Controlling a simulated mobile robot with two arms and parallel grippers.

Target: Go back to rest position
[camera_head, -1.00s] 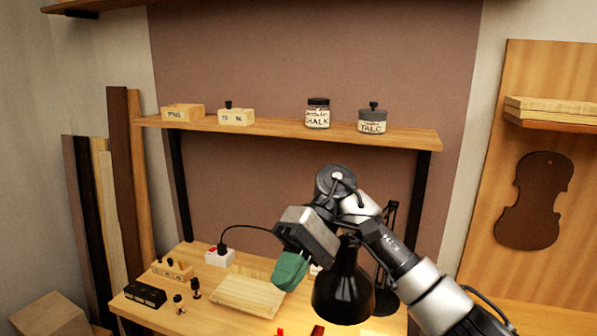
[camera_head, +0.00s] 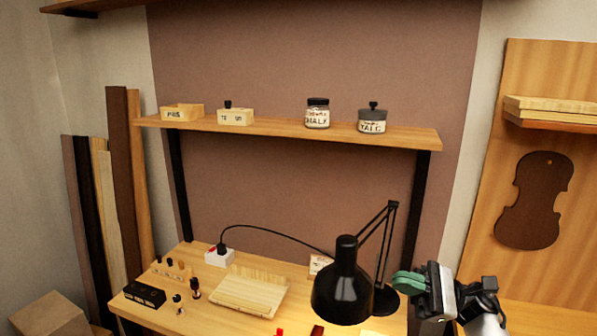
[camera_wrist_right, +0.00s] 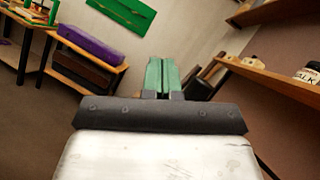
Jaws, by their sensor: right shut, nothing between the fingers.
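My right gripper (camera_head: 408,282) is at the lower right of the head view, to the right of the black desk lamp (camera_head: 343,290). Its green fingers are shut with nothing between them. In the right wrist view the green fingers (camera_wrist_right: 162,75) lie together, with a room and shelves beyond them. My left gripper is not in view.
The workbench (camera_head: 150,312) holds a wooden tray (camera_head: 250,290), a black block (camera_head: 144,294), small pegs and a white power socket (camera_head: 219,256). The shelf (camera_head: 280,130) above bears a chalk jar (camera_head: 317,114), a talc jar (camera_head: 372,120) and small boxes.

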